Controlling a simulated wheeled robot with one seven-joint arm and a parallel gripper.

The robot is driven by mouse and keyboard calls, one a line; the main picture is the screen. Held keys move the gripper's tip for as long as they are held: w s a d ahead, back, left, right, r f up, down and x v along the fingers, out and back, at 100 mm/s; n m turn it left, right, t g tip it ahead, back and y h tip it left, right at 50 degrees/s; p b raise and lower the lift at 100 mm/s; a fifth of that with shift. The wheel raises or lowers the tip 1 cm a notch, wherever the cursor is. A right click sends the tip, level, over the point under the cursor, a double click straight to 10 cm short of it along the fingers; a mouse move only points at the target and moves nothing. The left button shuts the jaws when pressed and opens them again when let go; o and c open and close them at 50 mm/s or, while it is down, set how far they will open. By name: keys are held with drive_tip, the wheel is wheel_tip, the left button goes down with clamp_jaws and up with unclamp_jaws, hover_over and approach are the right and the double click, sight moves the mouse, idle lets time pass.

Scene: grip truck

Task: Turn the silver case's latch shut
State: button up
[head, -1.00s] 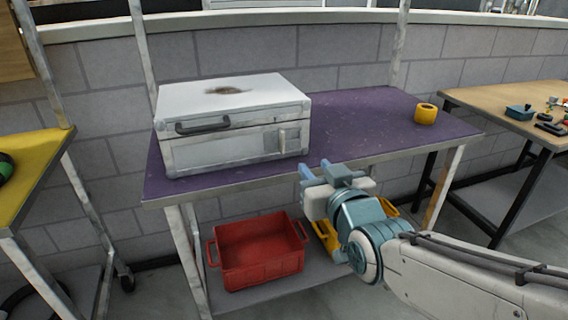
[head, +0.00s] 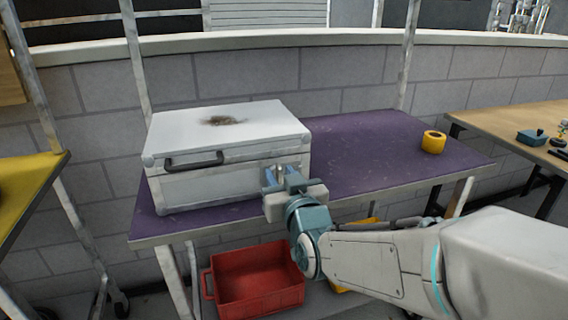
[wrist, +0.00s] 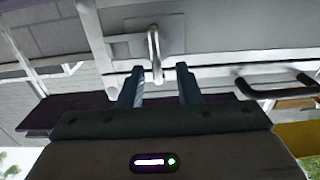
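The silver case (head: 229,134) sits closed on the left part of the purple bench, with its dark handle (head: 194,161) on the front. Its latch (wrist: 154,50) shows in the wrist view as a light metal lever on a plate, standing out from the case front. In the head view my gripper hides most of the latch. My gripper (head: 274,172) is at the right part of the case front. In the wrist view my gripper (wrist: 159,72) is open, its two blue fingers apart with the lever's end between or just beyond the tips. I cannot tell whether they touch it.
The purple bench (head: 355,140) is clear to the right except for a yellow tape roll (head: 433,142). A red crate (head: 255,282) stands on the shelf below. A yellow table (head: 32,190) is at left and a wooden table (head: 500,112) at right.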

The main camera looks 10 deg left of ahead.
drive_tip(key=shift+w+a, duration=0.2)
drive_tip(key=shift+w, duration=0.25)
drive_tip(key=shift+d, duration=0.1)
clamp_jaws()
